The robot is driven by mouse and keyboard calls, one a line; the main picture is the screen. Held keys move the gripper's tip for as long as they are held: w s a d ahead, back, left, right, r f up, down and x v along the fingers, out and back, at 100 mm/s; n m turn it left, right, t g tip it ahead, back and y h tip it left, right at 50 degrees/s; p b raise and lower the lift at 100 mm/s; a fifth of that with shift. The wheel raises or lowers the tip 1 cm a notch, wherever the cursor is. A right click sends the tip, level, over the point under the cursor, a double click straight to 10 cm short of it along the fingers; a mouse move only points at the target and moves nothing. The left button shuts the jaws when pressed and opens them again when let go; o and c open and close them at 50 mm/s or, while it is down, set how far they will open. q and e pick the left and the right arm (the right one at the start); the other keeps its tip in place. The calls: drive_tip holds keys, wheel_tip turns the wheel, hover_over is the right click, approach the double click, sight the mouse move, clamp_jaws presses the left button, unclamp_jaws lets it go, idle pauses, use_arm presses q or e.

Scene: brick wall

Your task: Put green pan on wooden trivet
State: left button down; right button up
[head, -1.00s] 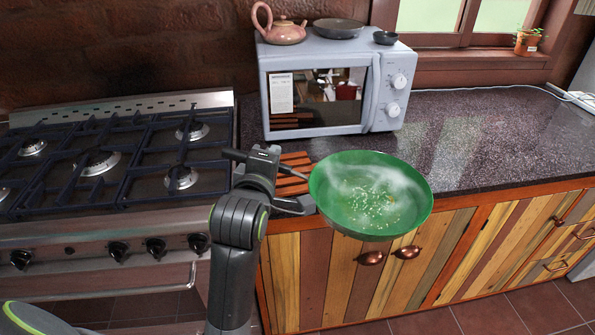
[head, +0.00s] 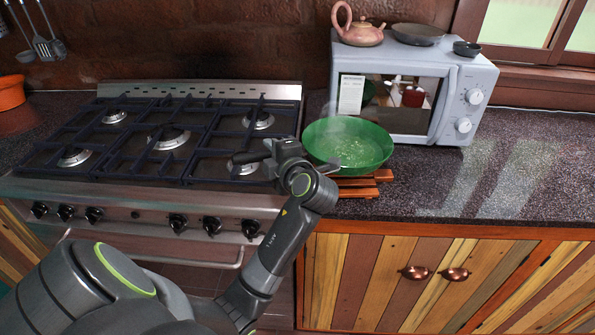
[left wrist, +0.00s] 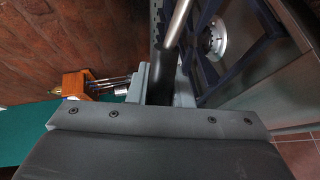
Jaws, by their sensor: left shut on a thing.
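The green pan (head: 348,146), with small pale bits and steam in it, is over the wooden trivet (head: 362,188) on the counter, in front of the microwave. I cannot tell whether the pan touches the trivet. My left gripper (head: 262,157) is shut on the pan's handle, to the left of the pan. In the left wrist view the dark handle (left wrist: 163,75) stands at the gripper, and a green surface (left wrist: 20,140) shows at the left edge. The pan hides most of the trivet. My right gripper is not in view.
A gas stove (head: 150,150) with raised grates is left of the pan. The microwave (head: 415,95) stands close behind it, with a teapot (head: 362,30) and dark dishes on top. The counter (head: 500,165) to the right is clear.

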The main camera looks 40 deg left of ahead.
use_arm(q)
wheel_tip(320, 180, down, 6)
drive_tip(key=shift+f+p, duration=0.25)
drive_tip(key=shift+p, duration=0.15)
drive_tip(key=c, duration=1.3)
unclamp_jaws()
drive_tip(key=shift+f, duration=0.1)
drive_tip(key=shift+d, duration=0.1)
